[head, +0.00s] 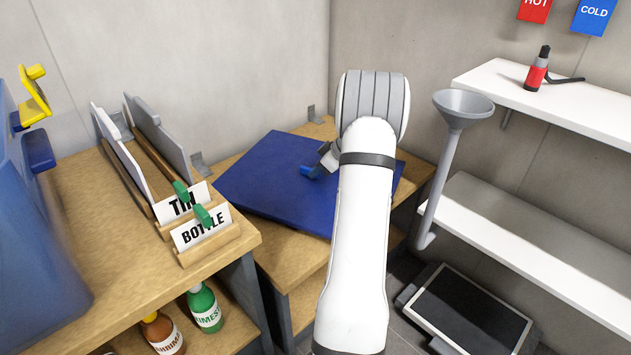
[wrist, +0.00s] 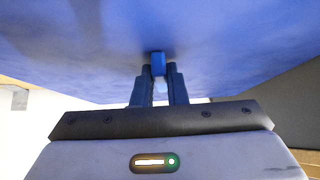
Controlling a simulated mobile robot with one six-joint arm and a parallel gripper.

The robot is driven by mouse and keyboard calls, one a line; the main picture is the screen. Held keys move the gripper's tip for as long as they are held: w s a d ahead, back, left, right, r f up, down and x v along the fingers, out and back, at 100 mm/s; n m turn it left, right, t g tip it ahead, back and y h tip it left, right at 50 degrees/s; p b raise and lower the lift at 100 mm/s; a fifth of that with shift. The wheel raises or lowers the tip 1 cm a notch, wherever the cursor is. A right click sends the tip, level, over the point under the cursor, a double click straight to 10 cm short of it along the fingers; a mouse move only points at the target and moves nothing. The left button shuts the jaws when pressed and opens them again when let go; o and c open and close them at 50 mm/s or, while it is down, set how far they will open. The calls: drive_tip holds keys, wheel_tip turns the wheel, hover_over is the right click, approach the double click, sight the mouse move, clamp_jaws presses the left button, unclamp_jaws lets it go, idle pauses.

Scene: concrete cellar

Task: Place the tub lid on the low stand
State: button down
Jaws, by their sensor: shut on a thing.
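The tub lid (head: 265,178) is a wide, flat blue panel over the lower wooden bench at the back corner. Whether it rests on the wood or hangs just above it, I cannot tell. My gripper (head: 318,168) is shut on the small blue grip (wrist: 158,63) on the lid's face. The lid fills the upper part of the wrist view (wrist: 80,50). My arm hides the lid's middle right part. A low wooden surface (head: 228,161) shows around the lid; whether this is the low stand, I cannot tell.
A blue tub (head: 40,220) with a yellow clip (head: 34,95) stands left. A higher wooden bench (head: 120,260) holds panels and sign cards (head: 200,235). White shelves (head: 545,245), a grey funnel (head: 463,105) and a dark floor platform (head: 470,315) are at right.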

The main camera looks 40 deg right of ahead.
sight(321, 174)
drive_tip(key=shift+f, duration=1.3)
drive_tip(key=shift+f+b, duration=0.2)
drive_tip(key=shift+b, duration=0.35)
drive_tip(key=c, duration=1.5)
unclamp_jaws()
drive_tip(key=shift+o, duration=0.2)
drive_tip(key=shift+r, duration=0.1)
drive_tip(key=shift+r+p, duration=0.3)
drive_tip(key=shift+p, duration=0.2)
drive_tip(key=p+v, duration=0.2)
drive_tip(key=v, duration=0.9)
drive_tip(key=shift+s+d+r+p, duration=0.15)
drive_tip(key=shift+s+r+p, duration=0.05)
drive_tip(key=shift+p, duration=0.1)
